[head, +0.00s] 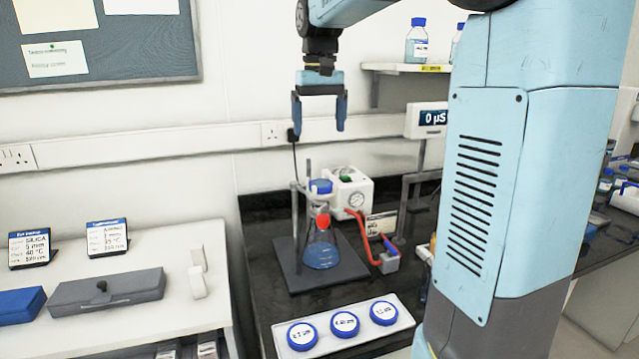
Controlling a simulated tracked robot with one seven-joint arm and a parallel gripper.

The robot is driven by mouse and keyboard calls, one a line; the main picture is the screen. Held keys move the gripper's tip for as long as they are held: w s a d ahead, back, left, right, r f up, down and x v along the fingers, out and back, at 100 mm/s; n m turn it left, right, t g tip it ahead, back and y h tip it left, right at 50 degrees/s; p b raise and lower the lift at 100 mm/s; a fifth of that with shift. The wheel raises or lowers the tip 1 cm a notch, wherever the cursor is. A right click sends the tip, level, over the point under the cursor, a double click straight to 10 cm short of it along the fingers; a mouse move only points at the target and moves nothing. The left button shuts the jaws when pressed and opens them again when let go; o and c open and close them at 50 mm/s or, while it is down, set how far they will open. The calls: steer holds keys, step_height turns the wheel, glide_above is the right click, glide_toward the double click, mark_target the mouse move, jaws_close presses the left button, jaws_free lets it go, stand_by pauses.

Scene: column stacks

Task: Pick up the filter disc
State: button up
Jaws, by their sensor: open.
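Three round discs with blue rims and white labelled faces lie in a row on a white tray (358,337) at the front of the black bench. They are the left disc (302,336), the middle disc (345,324) and the right disc (384,313). They look like the filter discs, but their labels are too small to read. My gripper (319,128) is open and empty, pointing down. It hangs in the air behind and well above the discs, over the flask setup, and touches nothing.
A flask (321,247) with blue liquid stands on a dark stand base (285,279) with an upright rod. A white pump (352,192) with a red hose is behind it. A small display (427,119) stands right. A white counter (110,298) with a grey case is left.

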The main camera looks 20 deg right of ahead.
glide_above(321, 183)
steer(key=f, duration=0.8)
steer(key=shift+w+a, duration=0.1)
steer(key=shift+a, duration=0.1)
steer(key=shift+s+d+f, duration=0.1)
steer(key=shift+f, duration=1.35)
steer(key=shift+s+d+f, duration=0.1)
steer(key=shift+f, duration=1.3)
steer(key=shift+c, duration=0.4)
steer(key=c, duration=1.1)
